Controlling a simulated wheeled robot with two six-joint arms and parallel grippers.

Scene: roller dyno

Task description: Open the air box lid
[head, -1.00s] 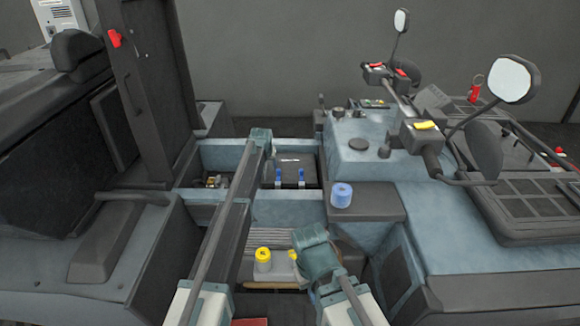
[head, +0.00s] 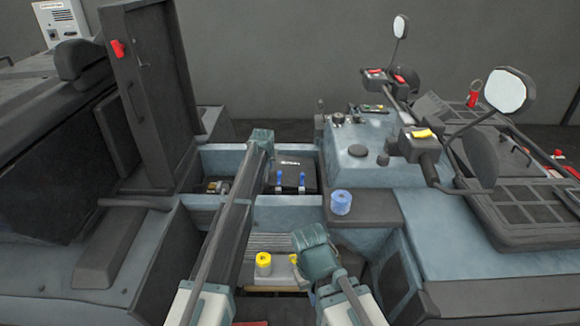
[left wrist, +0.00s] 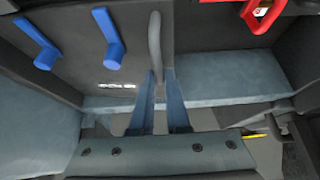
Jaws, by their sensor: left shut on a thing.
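The air box lid (head: 291,173) is a dark panel with white lettering and two blue latches (head: 303,182), in the blue-grey bay at centre. In the left wrist view the lid (left wrist: 105,65) fills the upper left and middle. My left gripper (left wrist: 158,80) is shut on the grey bar handle (left wrist: 155,40) there. In the head view my left gripper (head: 261,138) is beside the lid, and its fingertips are hidden. The lid looks tilted, but how far is unclear. My right gripper (head: 310,240) is over the lower bay, its jaws too hidden to tell.
A blue roll (head: 341,201) stands on the dark ledge to the right. A yellow roll (head: 263,262) sits in the lower bay. Handlebars and mirrors (head: 508,90) rise at the right.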

